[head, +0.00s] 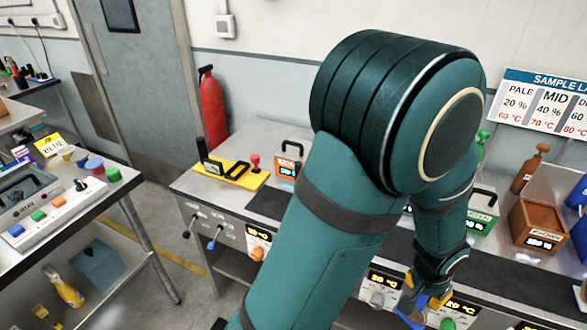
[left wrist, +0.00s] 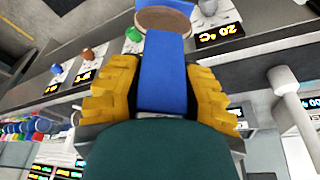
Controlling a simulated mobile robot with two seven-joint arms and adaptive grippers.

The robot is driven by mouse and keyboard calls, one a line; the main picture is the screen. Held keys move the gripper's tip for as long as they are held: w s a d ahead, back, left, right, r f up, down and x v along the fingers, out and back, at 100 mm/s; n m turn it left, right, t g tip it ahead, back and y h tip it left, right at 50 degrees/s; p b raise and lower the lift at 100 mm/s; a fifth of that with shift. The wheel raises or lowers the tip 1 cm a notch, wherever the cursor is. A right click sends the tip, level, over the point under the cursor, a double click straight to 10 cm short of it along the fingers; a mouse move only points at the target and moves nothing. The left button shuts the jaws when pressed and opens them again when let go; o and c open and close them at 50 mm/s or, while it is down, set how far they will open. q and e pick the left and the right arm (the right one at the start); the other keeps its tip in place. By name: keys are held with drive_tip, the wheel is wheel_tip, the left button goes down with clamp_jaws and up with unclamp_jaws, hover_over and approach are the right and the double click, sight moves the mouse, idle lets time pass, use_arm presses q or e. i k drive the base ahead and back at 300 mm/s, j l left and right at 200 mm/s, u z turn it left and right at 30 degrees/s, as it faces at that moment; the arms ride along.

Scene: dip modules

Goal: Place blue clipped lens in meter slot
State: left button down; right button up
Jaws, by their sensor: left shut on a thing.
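My left gripper (head: 425,308) is low at the right of the head view, in front of the bench with the displays. In the left wrist view, its yellow fingers (left wrist: 162,92) are shut on the blue clipped lens (left wrist: 165,65), a flat blue piece between them. A brownish round disc (left wrist: 165,18) shows at its far end. In the head view the held piece is small and mostly hidden by the fingers. I cannot make out the meter slot in either view. My right gripper is not in view.
The bench front carries lit displays (head: 461,307) and knobs close to my gripper. A yellow board (head: 231,174), an orange box (head: 288,165), a green box (head: 482,212) and a brown box (head: 538,225) stand on top. My arm hides the bench's middle. A side table (head: 125,181) stands left.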

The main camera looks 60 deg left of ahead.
sight(237, 172)
drive_tip(key=k+j+u, duration=0.1)
drive_tip(key=j, duration=0.25)
drive_tip(key=k+j, duration=0.25)
drive_tip(key=k+j+u, duration=0.15)
drive_tip(key=j, duration=0.3)
drive_tip(key=k+j+u, duration=0.1)
drive_tip(key=j, duration=0.3)
drive_tip(key=k+j, duration=0.15)
drive_tip(key=j, duration=0.25)
drive_tip(key=k+j+u, duration=0.15)
drive_tip(key=j, duration=0.2)
